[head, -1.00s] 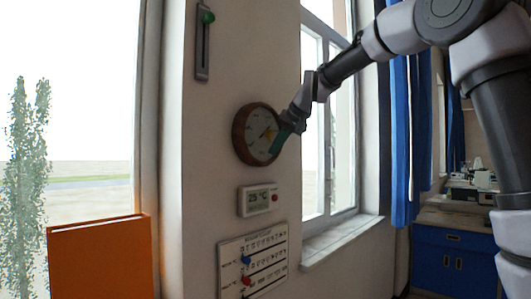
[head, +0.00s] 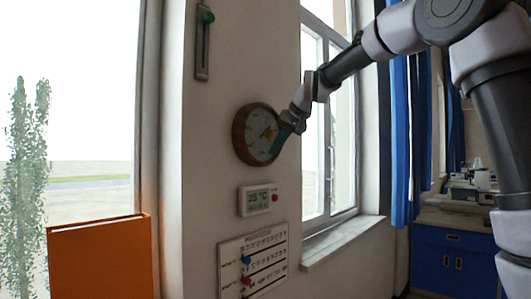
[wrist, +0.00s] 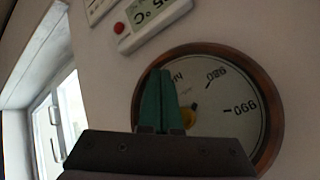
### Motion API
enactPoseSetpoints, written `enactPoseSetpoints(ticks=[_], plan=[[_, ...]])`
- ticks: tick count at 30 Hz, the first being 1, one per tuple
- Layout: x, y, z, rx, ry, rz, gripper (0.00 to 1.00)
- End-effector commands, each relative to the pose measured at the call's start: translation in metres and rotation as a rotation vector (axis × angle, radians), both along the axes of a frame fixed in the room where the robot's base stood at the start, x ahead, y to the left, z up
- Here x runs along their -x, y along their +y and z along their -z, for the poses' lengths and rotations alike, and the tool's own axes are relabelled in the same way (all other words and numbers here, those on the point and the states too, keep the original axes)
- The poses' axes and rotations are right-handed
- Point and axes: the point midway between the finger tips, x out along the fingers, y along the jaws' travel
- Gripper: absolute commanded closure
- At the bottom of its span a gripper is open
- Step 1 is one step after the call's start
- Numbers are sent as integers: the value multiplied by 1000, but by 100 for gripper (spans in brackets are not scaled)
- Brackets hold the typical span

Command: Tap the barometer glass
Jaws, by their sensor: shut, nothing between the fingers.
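The barometer (head: 250,122) is a round dial in a brown rim, fixed on the white wall. In the wrist view its pale face (wrist: 228,90) shows numbers and a yellow part near the middle, partly hidden by my gripper. My gripper (head: 276,143) is at the right side of the dial in the head view. In the wrist view my gripper's teal fingers (wrist: 161,80) are shut together with nothing between them and overlap the dial face. I cannot tell whether the tips touch the glass.
A digital thermometer (head: 258,200) with a red button hangs below the barometer, above a chart board (head: 252,262). A slider with a green knob (head: 207,18) is above left. The window (head: 330,150) is at right, an orange panel (head: 100,262) at lower left.

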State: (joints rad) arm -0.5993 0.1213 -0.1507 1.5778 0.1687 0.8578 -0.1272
Motion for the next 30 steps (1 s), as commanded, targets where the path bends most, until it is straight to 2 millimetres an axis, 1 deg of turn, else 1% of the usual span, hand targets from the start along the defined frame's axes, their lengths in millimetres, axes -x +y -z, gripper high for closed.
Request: enactPoseSetpoints(ticks=[7,14,30], plan=[[-1,1,0,0,0,0,100],[-5,7,0,0,-1,-1,100],[-6,8,0,0,0,0,100]])
